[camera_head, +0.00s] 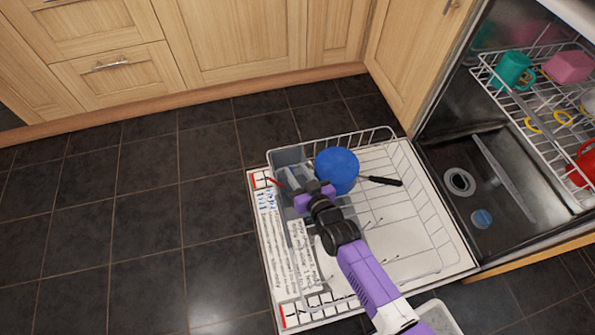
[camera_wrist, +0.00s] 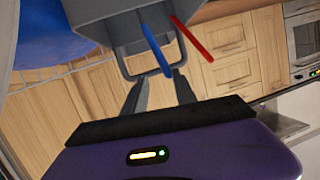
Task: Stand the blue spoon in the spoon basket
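The spoon basket (camera_head: 288,157) is a grey box at the far left corner of the pulled-out lower rack. It fills the top of the wrist view (camera_wrist: 105,22), with its loop handle hanging toward my fingers. The blue spoon (camera_wrist: 156,50) shows as a slim blue shaft that runs from the basket's opening past the loop handle. Its other end is hidden in or behind the basket. My gripper (camera_wrist: 158,78) is open, its two dark fingers apart around the spoon's near end; I cannot tell whether they touch it. In the head view my gripper (camera_head: 317,188) covers the spoon.
A red utensil (camera_wrist: 194,38) sticks out beside the blue spoon. A blue bowl (camera_head: 337,170) stands close right of the basket, with a black handle (camera_head: 381,181) beyond it. The rack (camera_head: 420,215) is mostly empty at right. The upper rack holds a green mug (camera_head: 512,70).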

